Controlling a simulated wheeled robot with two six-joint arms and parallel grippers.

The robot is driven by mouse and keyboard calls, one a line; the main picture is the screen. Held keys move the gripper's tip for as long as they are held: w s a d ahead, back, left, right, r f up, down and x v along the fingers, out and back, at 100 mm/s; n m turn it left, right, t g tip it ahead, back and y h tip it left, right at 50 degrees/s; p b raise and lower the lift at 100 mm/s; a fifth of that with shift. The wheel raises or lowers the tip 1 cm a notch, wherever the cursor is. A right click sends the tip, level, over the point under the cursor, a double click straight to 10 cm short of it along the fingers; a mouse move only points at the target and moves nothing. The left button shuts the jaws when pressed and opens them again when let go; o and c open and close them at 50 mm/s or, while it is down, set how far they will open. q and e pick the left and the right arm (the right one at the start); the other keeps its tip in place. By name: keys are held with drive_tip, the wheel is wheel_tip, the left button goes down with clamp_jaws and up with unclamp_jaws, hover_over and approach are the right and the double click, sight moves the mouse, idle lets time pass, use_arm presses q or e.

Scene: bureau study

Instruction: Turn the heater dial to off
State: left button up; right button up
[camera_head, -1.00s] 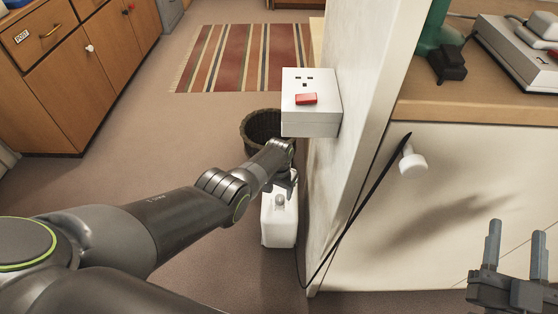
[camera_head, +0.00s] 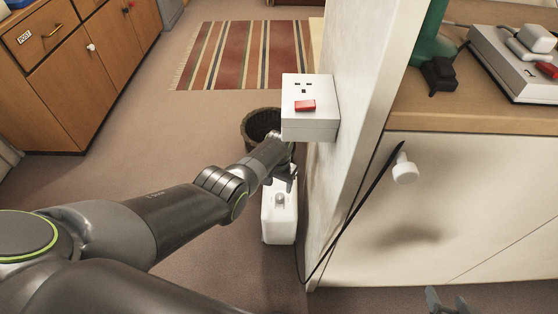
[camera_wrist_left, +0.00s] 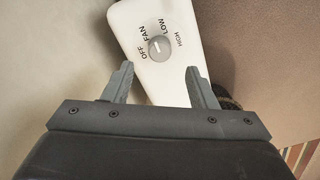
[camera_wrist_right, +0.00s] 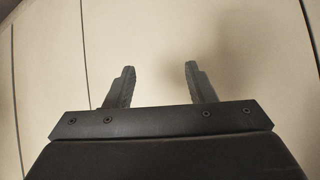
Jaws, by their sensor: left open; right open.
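The white heater (camera_head: 280,228) stands on the floor beside the white panel, below the wall socket. Its grey round dial (camera_wrist_left: 160,47) shows in the left wrist view, ringed by OFF, FAN, LOW and HIGH. A pale pointer mark on the dial points upward in that view, seemingly between FAN and LOW. My left gripper (camera_wrist_left: 158,70) is open and empty, its fingers spread on either side below the dial, seemingly apart from it. In the head view my left gripper (camera_head: 282,178) is over the heater's back part. My right gripper (camera_head: 446,298) is open and empty at the bottom edge.
A socket box with a red switch (camera_head: 305,105) juts out above the heater. A dark wicker basket (camera_head: 258,122) stands behind it. A black cable (camera_head: 345,222) hangs near a white knob (camera_head: 404,170). Open floor lies left, with a striped rug (camera_head: 245,55).

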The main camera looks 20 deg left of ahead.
use_arm(q)
wheel_tip(320, 180, up, 3)
drive_tip(key=p, duration=0.2)
wheel_tip(320, 180, up, 8)
drive_tip(key=p, duration=0.5)
hover_over(279, 195)
drive_tip(key=shift+f, duration=0.2)
use_arm(e)
drive_tip(key=s+f+g, duration=0.8)
drive_tip(key=s+f, duration=0.2)
drive_tip(key=shift+s+f, duration=0.3)
drive_tip(key=shift+f, duration=0.1)
